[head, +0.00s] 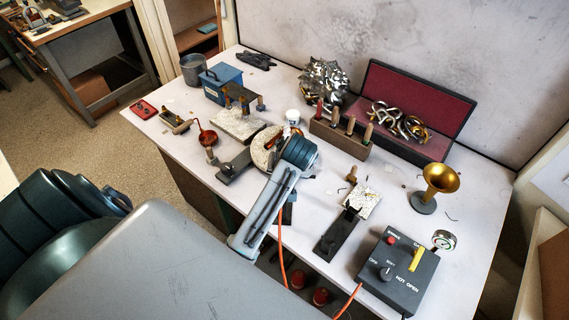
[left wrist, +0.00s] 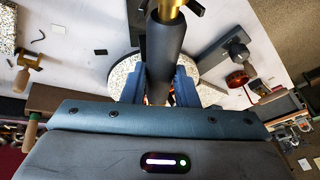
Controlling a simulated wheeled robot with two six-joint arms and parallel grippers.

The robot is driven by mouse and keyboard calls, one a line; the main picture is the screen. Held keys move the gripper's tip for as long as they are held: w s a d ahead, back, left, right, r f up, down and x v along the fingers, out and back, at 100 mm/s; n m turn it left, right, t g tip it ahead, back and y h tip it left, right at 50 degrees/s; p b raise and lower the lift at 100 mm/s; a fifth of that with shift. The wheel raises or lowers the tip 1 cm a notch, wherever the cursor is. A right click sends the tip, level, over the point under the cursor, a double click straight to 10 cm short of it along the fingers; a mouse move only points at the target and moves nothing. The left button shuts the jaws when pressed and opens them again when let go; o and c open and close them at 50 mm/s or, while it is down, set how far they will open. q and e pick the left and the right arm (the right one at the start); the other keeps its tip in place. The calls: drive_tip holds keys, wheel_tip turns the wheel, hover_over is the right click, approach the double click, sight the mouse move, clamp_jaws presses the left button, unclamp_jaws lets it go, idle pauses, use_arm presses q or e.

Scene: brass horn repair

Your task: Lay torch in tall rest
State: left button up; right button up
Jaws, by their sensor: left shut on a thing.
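My left gripper (left wrist: 160,85) is shut on the torch (left wrist: 167,48), a dark cylinder with a brass end at the top of the left wrist view. In the head view the wrist hides most of the gripper and torch, above a round speckled plate (head: 262,155). I cannot tell which is the tall rest. My right gripper is not in view.
A wooden tool block (head: 340,138), an open red-lined case (head: 420,90) and a brass horn bell (head: 438,180) are behind and right. A control box (head: 394,272) stands at the front edge, with orange hose (head: 282,250) nearby.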

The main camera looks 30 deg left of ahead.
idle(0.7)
use_arm(q)
drive_tip(key=shift+s+p, duration=0.1)
drive_tip(key=shift+p, duration=0.45)
drive_tip(key=o, duration=1.5)
drive_tip(key=shift+o, duration=0.2)
drive_tip(key=shift+r, duration=3.95)
